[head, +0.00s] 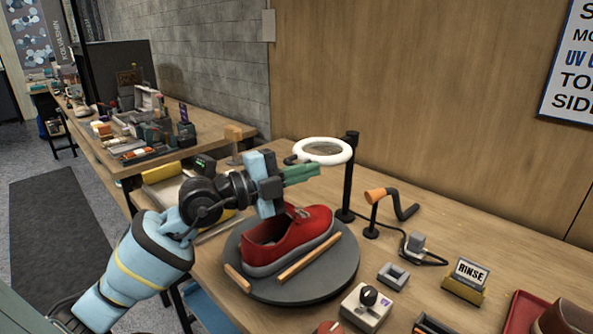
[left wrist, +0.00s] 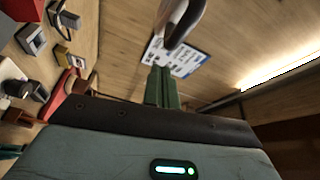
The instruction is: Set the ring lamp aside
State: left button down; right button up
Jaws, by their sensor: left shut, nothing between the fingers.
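The ring lamp (head: 322,151) is a white ring on a black post (head: 348,180) that stands behind the turntable, with the ring reaching left of the post. Part of the white ring (left wrist: 185,22) shows large at the top of the left wrist view. My left gripper (head: 316,169) is shut and empty, its green fingers pointing right just below the ring in the head view. The fingers (left wrist: 162,86) also show together in the left wrist view, close to the ring. I cannot tell whether they touch it. My right gripper is not in view.
A red sneaker (head: 288,240) sits on the dark round turntable (head: 318,288) below my gripper. An orange-tipped black stand (head: 375,196), a RINSE sign (head: 472,271) and a joystick box (head: 367,306) stand to the right. The bench (head: 425,205) is partly clear at the back right.

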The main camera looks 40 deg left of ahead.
pick_arm(q)
jog(key=shift+a+f+b, duration=0.15)
jog(key=shift+a, duration=0.45)
jog(key=shift+a+f+b, duration=0.15)
jog(key=shift+a, duration=0.4)
